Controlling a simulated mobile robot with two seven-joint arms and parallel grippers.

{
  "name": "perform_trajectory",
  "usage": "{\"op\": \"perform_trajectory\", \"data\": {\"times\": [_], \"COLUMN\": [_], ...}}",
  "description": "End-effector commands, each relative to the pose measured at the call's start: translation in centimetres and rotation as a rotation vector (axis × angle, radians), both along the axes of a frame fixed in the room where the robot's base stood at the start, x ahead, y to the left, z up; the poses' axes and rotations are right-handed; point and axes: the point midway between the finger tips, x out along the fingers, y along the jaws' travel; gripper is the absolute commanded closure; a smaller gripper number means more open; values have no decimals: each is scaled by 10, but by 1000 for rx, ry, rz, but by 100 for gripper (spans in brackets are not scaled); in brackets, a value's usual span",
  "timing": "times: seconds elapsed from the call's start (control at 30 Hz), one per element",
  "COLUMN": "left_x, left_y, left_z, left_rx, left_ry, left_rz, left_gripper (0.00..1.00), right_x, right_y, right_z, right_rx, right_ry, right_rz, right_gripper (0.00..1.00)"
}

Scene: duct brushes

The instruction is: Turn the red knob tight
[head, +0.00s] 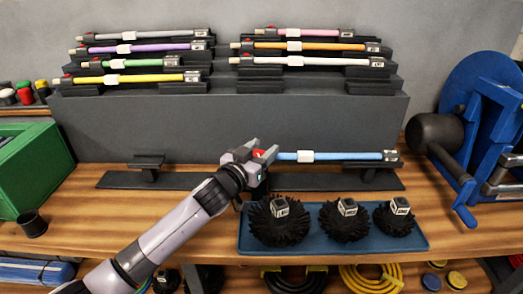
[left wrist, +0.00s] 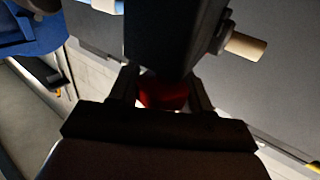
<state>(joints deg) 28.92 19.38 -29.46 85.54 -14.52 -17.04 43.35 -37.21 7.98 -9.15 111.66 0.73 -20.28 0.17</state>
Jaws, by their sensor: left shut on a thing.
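The red knob (head: 259,154) is at the left end of the light blue rod (head: 340,156), which lies level on a dark stand in front of the stepped rack. In the left wrist view the red knob (left wrist: 163,94) sits between my two dark fingers, partly in shadow. My left gripper (head: 262,157) comes in from the left and is shut on the knob. A white collar (head: 306,156) sits on the blue rod. My right gripper is in neither view.
A blue tray (head: 335,244) with several black round brushes lies just in front of the rod. The grey rack (head: 110,125) behind carries several coloured rods. A green box (head: 35,165) and a black cup (head: 32,223) stand at left, a blue machine (head: 490,95) at right.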

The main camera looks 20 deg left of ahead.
Motion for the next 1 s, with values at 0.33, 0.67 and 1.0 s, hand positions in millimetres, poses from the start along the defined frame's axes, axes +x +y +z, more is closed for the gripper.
{"op": "perform_trajectory", "data": {"times": [0.33,0.67,1.0], "left_x": [-1,-3,-3], "left_y": [-4,-6,-6], "left_z": [4,0,-1], "left_rx": [8,0,-2], "left_ry": [1,1,1], "left_rz": [-170,-267,-268], "left_gripper": [82,82,32], "right_x": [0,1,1], "right_y": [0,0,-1], "right_z": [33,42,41], "right_rx": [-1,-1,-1], "right_ry": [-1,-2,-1], "right_rz": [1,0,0], "right_gripper": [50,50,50]}}
